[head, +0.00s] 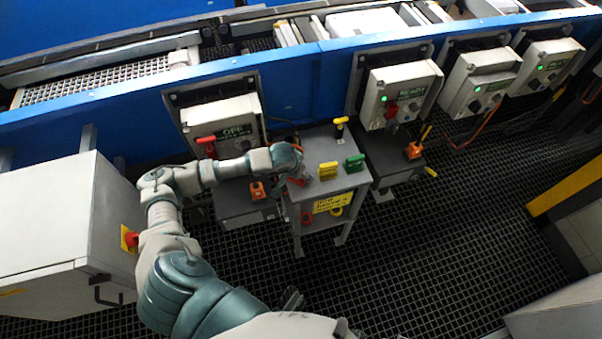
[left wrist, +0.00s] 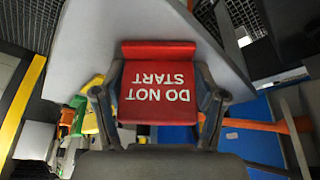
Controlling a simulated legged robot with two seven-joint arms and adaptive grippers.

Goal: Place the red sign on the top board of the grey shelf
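The red sign, lettered DO NOT START, shows in the left wrist view (left wrist: 158,100), upside down in that picture. My left gripper (left wrist: 160,82) has a finger at each side edge of it and looks shut on it. In the head view my left gripper (head: 297,176) is over the left part of the grey shelf's top board (head: 325,149), and only a little red shows there. The board also shows behind the sign in the left wrist view (left wrist: 100,37). I cannot tell whether the sign touches the board. My right gripper is not seen.
A yellow sign (head: 328,169), a green sign (head: 355,162) and a yellow-and-black item (head: 341,125) stand on the top board. Dark boxes with orange parts flank the shelf. Control boxes (head: 400,95) line the blue conveyor behind. A white cabinet (head: 50,215) is at left.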

